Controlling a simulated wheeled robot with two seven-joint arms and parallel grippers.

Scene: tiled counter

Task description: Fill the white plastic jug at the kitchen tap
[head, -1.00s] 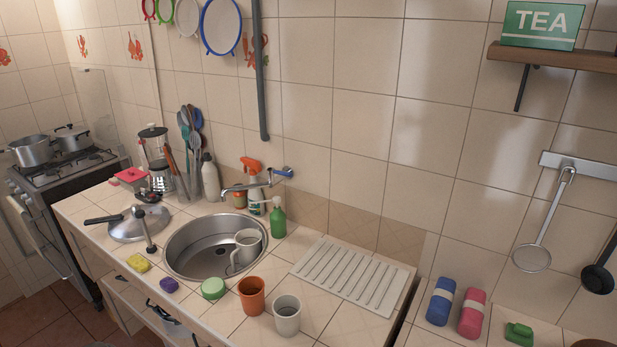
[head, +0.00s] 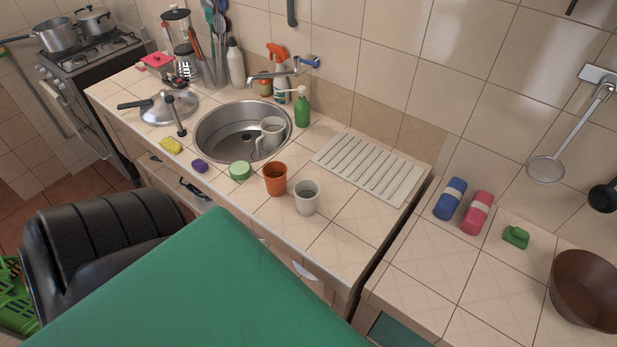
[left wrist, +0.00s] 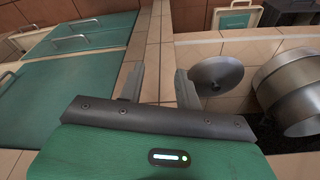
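The white jug (head: 271,132) stands in the round steel sink (head: 212,145), near its right side, with its handle on the left. The metal tap (head: 285,75) with a blue end reaches out over the back of the sink. No water is visible at its spout. I cannot tell whether the spout is directly over the jug. My left gripper (left wrist: 160,72) shows only in the left wrist view. Its two fingers are apart with nothing between them, away from the jug. My right gripper is in neither view.
An orange cup (head: 275,180) and a whitish cup (head: 307,199) stand on the counter in front of the sink. A green soap bottle (head: 302,110) and a spray bottle (head: 280,80) stand behind it. The ridged drainboard (head: 368,168) is bare. A pot (left wrist: 295,92) shows in the left wrist view.

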